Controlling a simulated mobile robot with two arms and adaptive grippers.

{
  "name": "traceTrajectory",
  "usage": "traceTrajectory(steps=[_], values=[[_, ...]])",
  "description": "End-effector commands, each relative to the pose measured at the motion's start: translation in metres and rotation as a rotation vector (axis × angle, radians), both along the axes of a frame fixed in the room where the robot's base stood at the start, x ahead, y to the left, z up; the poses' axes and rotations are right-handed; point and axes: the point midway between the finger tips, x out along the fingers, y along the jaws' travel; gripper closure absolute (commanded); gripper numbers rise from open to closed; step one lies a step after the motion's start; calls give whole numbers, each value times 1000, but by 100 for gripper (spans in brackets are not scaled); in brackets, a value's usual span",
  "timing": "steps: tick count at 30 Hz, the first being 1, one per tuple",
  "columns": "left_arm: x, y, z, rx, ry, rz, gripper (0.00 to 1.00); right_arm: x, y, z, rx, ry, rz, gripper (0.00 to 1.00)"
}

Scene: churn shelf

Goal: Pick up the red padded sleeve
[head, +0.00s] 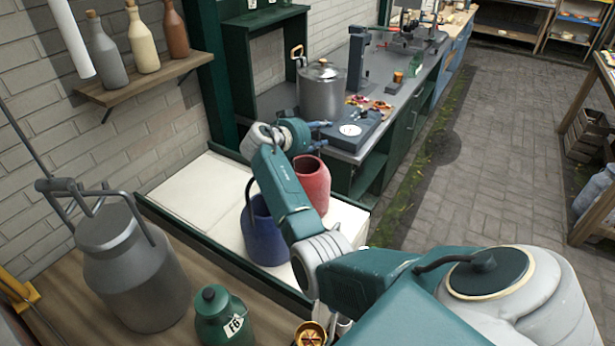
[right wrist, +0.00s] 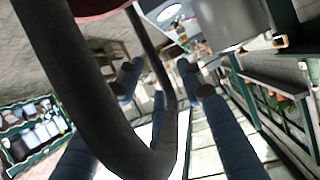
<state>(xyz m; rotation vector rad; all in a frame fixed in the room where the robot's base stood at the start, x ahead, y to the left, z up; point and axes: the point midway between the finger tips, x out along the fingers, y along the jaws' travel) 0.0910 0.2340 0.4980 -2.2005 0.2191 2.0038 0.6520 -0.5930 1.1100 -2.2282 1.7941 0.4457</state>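The red padded sleeve (head: 312,185) stands upright on the white surface, an open-topped cylinder partly hidden behind my right arm. My right gripper (head: 320,134) is just above and behind it in the head view, its fingertips apart. In the right wrist view, the blue fingers (right wrist: 158,118) are spread, and a dark strap-like loop (right wrist: 150,160) crosses close in front of them. A red edge (right wrist: 100,6) shows at the top, where the loop seems to join. I cannot tell whether the fingers touch the loop. My left gripper is not in view.
A blue sleeve (head: 262,235) stands beside the red one, partly behind my arm. A steel pot (head: 322,92) and a grey scale (head: 352,131) are on the counter behind. A large milk can (head: 135,265) and a green can (head: 222,318) stand in front at left.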

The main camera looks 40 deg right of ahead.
Motion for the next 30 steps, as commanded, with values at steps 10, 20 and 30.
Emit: traceTrajectory(steps=[10, 20, 30], values=[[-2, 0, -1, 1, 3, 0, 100, 0, 0, 0, 0, -1, 1, 92], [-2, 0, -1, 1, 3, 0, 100, 1, 0, 1, -1, -3, 0, 100], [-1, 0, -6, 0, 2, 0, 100, 2, 0, 14, -2, -7, 0, 100]])
